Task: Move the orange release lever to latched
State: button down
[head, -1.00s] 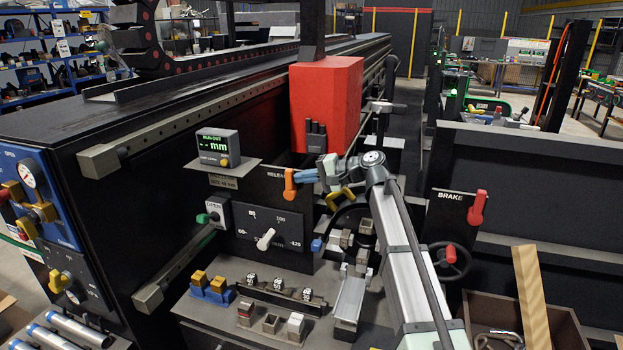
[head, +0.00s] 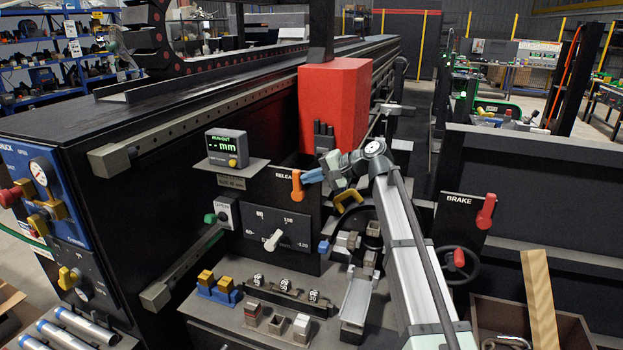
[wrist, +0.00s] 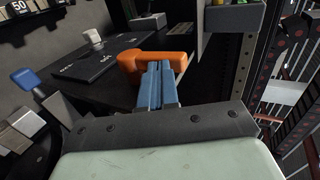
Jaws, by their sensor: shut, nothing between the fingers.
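The orange release lever (head: 298,184) sits on a black panel with a partly hidden label reading "RELEA". Its handle hangs downward in the head view. My gripper (head: 313,176) is shut, with its blue fingers just right of the lever's upper end. In the wrist view the orange lever (wrist: 150,60) spans across the tips of the shut blue fingers (wrist: 158,82). The fingertips look to be against or very near the lever; contact cannot be told for sure. Nothing is held between the fingers. Any latched mark is not readable.
A dial panel with a white knob (head: 272,240) lies below left of the lever. A display (head: 227,148) stands to the left, and a red block (head: 335,100) rises behind. An orange-red brake lever (head: 486,211) is on a separate panel at right. Small blocks sit on the shelf below.

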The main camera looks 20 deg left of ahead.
aim_at(300, 173)
jog(key=a+h, duration=0.1)
jog(key=a+r+h, duration=0.1)
jog(key=h, duration=0.1)
jog(key=shift+w+a, duration=0.1)
jog(key=shift+a, duration=0.3)
jog(key=a+h, duration=0.1)
jog(key=h, duration=0.1)
jog(key=a+h, duration=0.2)
jog(key=shift+a+f, duration=0.85)
jog(key=shift+a, duration=0.3)
jog(key=shift+a+f, duration=0.8)
jog(key=shift+a, duration=0.35)
jog(key=a+r, duration=0.3)
jog(key=r, duration=1)
jog(key=shift+r, duration=0.25)
